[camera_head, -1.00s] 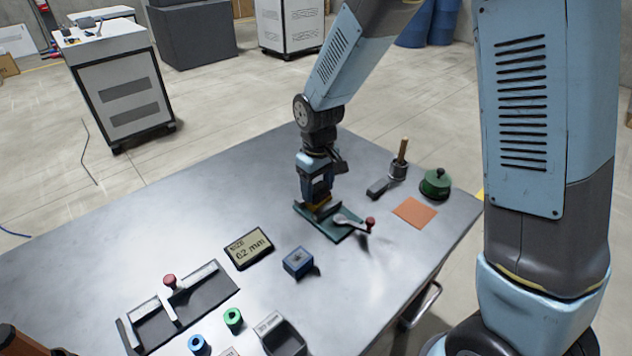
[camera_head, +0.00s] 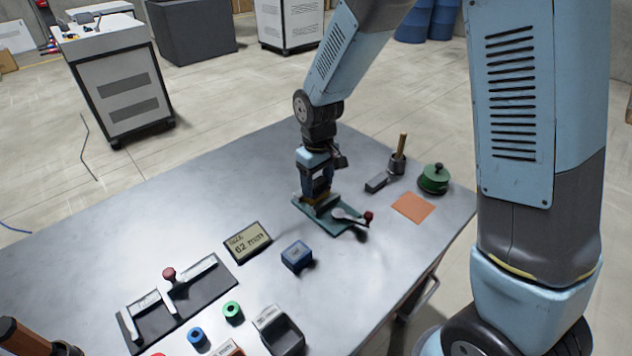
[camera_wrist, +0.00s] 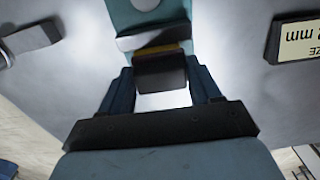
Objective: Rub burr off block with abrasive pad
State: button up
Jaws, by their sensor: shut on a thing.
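My gripper (camera_head: 316,194) points down over the green vise (camera_head: 336,226) on the steel table. In the wrist view, its fingers (camera_wrist: 164,84) are shut on a dark block-shaped piece (camera_wrist: 160,75), which appears to be the abrasive pad. A thin reddish band shows at the pad's far edge. Just beyond it is a yellow strip (camera_wrist: 160,48), apparently the block in the vise. The pad looks at or just above the block; contact is hard to tell. The burr cannot be made out. The vise has a lever with a red knob (camera_head: 368,216).
A blue box (camera_head: 297,256) and a size display (camera_head: 247,242) stand nearer.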

jog(key=shift+s+a, duration=0.3)
jog(key=shift+a, duration=0.05)
jog(key=shift+s+a, duration=0.6)
notch_tip(320, 180, up, 3)
jog(key=shift+r, duration=2.55)
jog(key=shift+a, duration=0.1)
